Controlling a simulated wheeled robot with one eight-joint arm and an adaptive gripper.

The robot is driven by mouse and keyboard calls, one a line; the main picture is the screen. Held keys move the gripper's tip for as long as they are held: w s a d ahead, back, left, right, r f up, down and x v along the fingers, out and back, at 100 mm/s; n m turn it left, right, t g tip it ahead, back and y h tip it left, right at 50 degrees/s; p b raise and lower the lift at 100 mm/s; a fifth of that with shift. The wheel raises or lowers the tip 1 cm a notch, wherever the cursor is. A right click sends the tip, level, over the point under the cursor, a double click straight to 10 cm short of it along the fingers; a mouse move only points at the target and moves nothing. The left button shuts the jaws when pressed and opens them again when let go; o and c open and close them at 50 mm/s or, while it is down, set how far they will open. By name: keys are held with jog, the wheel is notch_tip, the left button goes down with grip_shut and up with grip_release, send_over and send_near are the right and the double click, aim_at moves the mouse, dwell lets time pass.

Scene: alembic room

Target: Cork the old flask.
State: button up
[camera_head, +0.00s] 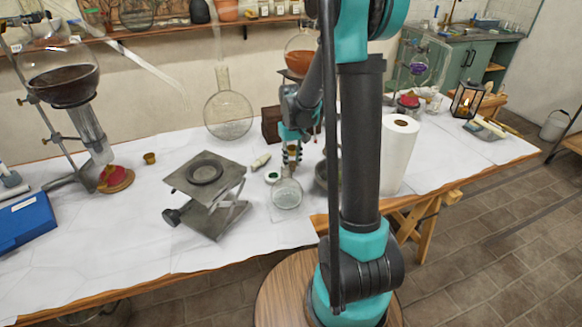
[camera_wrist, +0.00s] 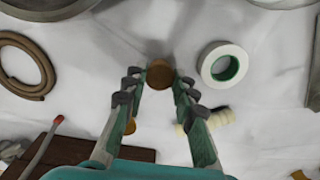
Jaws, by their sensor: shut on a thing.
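My gripper (camera_head: 292,163) is low over the table in the head view. In the wrist view its fingers (camera_wrist: 160,84) close around a round brown cork (camera_wrist: 160,73), seen from above. A small clear round flask (camera_head: 287,194) stands right below the gripper in the head view, its neck close under the fingertips. I cannot tell whether the cork touches the flask's mouth. The flask is not clearly visible in the wrist view, where the cork and fingers cover the middle. I cannot tell for sure that this is the old flask; a larger clear round flask (camera_head: 228,116) stands farther back.
A tape roll (camera_wrist: 222,65) with a green core and a pale lumpy piece (camera_wrist: 222,117) lie close by. A coiled brown hose (camera_wrist: 25,62) is on the other side. A lab jack (camera_head: 207,185) stands left, a paper roll (camera_head: 399,155) right.

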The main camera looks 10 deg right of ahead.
jog(key=shift+r, duration=1.45)
